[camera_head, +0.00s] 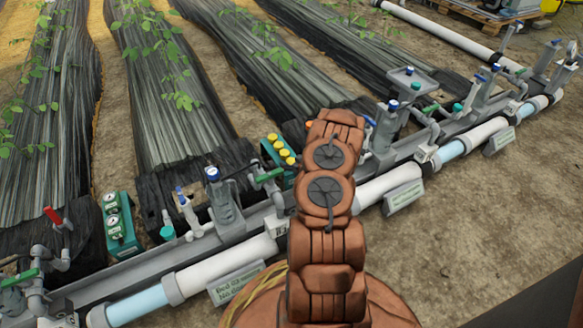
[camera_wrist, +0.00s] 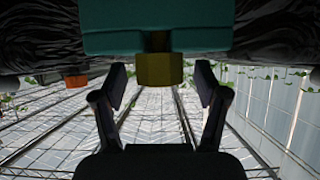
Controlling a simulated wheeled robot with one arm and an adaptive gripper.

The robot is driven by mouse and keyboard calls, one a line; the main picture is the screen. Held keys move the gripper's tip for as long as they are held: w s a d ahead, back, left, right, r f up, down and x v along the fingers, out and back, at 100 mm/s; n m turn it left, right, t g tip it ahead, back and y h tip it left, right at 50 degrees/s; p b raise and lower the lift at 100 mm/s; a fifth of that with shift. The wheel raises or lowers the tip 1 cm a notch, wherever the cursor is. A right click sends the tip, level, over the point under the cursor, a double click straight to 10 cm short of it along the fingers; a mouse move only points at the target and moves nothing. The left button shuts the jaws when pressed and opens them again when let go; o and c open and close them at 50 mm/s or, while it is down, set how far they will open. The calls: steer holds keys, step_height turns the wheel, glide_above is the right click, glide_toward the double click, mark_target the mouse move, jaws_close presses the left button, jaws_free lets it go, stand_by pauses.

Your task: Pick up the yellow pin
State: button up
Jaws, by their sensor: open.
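In the wrist view a dark yellow, faceted pin (camera_wrist: 159,70) sticks out of a teal block (camera_wrist: 155,28). My gripper (camera_wrist: 161,72) is open, with one dark finger on each side of the pin and a visible gap on both sides. How deep the pin sits between the fingertips I cannot tell. My gripper is hidden behind my arm there.
A grey and white pipe line (camera_head: 225,265) with valves runs across the head view. A green gauge box (camera_head: 119,224) and a red-handled valve (camera_head: 55,216) stand at left. Black-covered plant beds (camera_head: 180,90) lie behind. Bare soil (camera_head: 470,215) is open at right.

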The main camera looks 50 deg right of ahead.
mark_target(291, 161)
steer(key=shift+w+f, duration=0.1)
steer(key=shift+w, duration=0.1)
steer(key=shift+c, duration=0.3)
steer(key=c, duration=1)
steer(key=shift+r, duration=0.3)
step_height(291, 161, up, 3)
steer(key=p, duration=0.2)
steer(key=shift+r+p, duration=0.1)
steer(key=shift+p, duration=0.25)
steer(key=s+a+r+p, duration=0.1)
steer(key=s+a+p, duration=0.5)
steer(key=s+a, duration=0.3)
steer(key=shift+s+a+r, duration=0.15)
steer(key=shift+s+a, duration=0.05)
steer(key=shift+s, duration=1.75)
